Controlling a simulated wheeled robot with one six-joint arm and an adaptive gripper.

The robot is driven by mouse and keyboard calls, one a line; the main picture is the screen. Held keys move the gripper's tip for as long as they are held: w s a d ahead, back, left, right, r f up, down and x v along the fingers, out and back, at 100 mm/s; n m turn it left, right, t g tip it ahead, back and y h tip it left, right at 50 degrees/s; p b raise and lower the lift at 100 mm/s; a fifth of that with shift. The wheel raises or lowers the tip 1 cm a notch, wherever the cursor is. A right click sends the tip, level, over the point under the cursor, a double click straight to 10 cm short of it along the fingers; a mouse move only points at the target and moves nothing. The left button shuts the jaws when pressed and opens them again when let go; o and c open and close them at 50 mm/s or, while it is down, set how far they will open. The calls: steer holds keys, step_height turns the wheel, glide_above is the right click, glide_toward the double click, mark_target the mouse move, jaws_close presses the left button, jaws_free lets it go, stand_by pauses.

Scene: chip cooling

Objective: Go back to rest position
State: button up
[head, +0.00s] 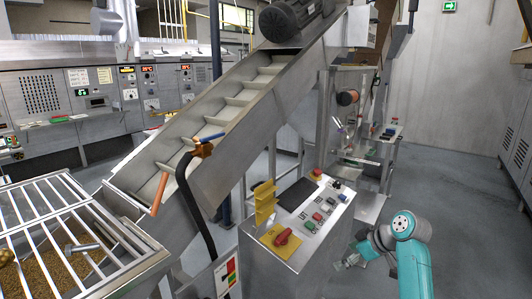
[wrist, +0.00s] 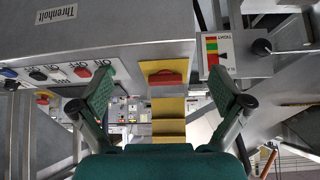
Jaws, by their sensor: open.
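My gripper (head: 347,262) shows small at the lower right of the head view, beside the front of the grey control cabinet (head: 265,262) and below its panel top. In the wrist view my gripper (wrist: 162,88) has its two green finger pads spread wide apart, with nothing held between them. Beyond the gap are the red rotary switch (wrist: 165,78) on its yellow plate and a yellow stepped piece (wrist: 168,122). The red switch also shows on the panel in the head view (head: 283,237).
An inclined conveyor (head: 230,105) rises behind the cabinet. A barred bin of grain-like material (head: 75,225) stands at the left. Open grey floor (head: 455,200) lies at the right.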

steer(key=s+a+f+m+t+h, duration=0.1)
steer(key=s+a+f+m+t, duration=0.15)
steer(key=s+f, duration=0.8)
steer(key=s+a+f+m+t+h, duration=0.1)
steer(key=s+a+f+m+h, duration=0.15)
steer(key=s+f, duration=0.8)
steer(key=s+f+m+t, duration=0.1)
steer(key=s+f+m, duration=0.2)
steer(key=s+f, duration=0.4)
steer(key=s+r+m+t+h, duration=0.1)
steer(key=s+r+t+h, duration=0.25)
steer(key=s, duration=1.55)
steer(key=s+r+t, duration=0.1)
steer(key=s+r, duration=1.3)
steer(key=r, duration=0.3)
steer(key=shift+s+a+m+t+y, duration=0.2)
steer(key=shift+a+m+t+y, duration=0.1)
steer(key=shift+m+y, duration=0.1)
